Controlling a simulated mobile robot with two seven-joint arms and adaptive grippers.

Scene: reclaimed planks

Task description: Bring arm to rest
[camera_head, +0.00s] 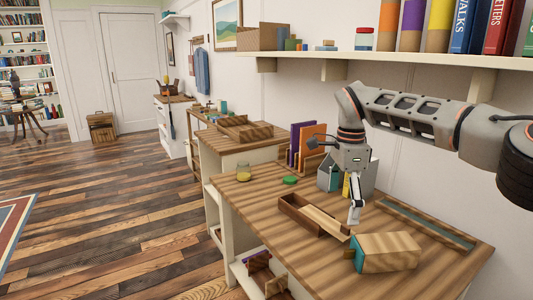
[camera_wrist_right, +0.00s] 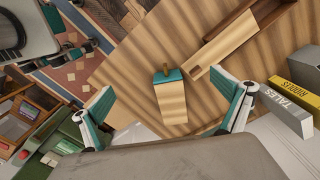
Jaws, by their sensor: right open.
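My right arm reaches in from the right in the head view, above the desk (camera_head: 450,262). My right gripper (camera_head: 355,208) hangs down over the desk, between an open wooden box (camera_head: 296,207) and a wooden block with a teal end (camera_head: 392,251). In the right wrist view the two teal-lined fingers of the gripper (camera_wrist_right: 172,96) are spread wide with nothing held between them. The block (camera_wrist_right: 170,100) shows on the desk beyond the fingers, apart from them. My left gripper is in neither view.
A grey holder (camera_head: 366,180) with books stands behind the gripper. A wall shelf (camera_head: 400,58) with books runs above the desk, near the arm. Open floor (camera_head: 130,225) lies left.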

